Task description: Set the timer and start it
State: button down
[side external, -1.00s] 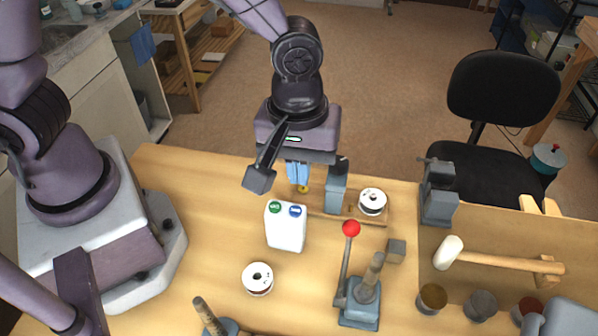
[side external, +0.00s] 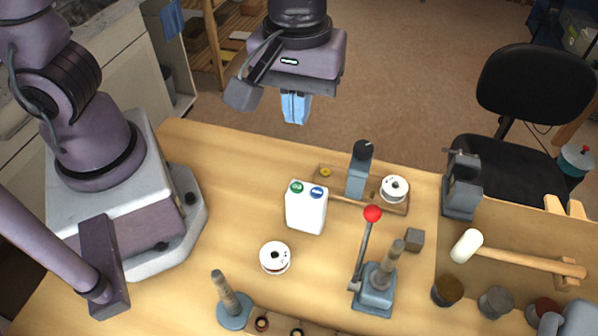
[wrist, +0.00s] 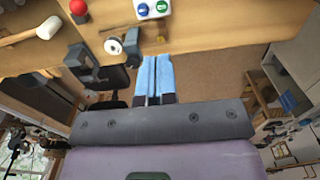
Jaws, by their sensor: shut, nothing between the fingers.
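No part is plainly labelled as a timer. A wooden tray (side external: 385,206) on the bench holds a grey block with a black round top (side external: 360,168), a small yellow button (side external: 325,172) and a white spool-like disc (side external: 395,189). In front of it stands a white box (side external: 306,212) with a green and a blue round button on top; it also shows at the top of the wrist view (wrist: 152,15). My gripper (side external: 294,122), with blue fingers, is shut and empty. It is raised clear of the bench, behind the tray in the side view, touching nothing.
A red-knobbed lever (side external: 372,214) and a wooden peg on a grey base (side external: 232,300) rise from the bench. A white disc (side external: 275,258) lies in front of the white box. A mallet (side external: 520,256) and several small pots are at right.

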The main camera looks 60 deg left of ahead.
aim_at(298, 188)
jog(key=shift+f, duration=0.15)
notch_tip(298, 188, down, 14)
jog(key=shift+r, duration=0.1)
dwell(0.6)
jog(key=shift+f, duration=0.9)
notch_tip(298, 188, up, 9)
jog(key=shift+r, duration=0.1)
dwell(0.7)
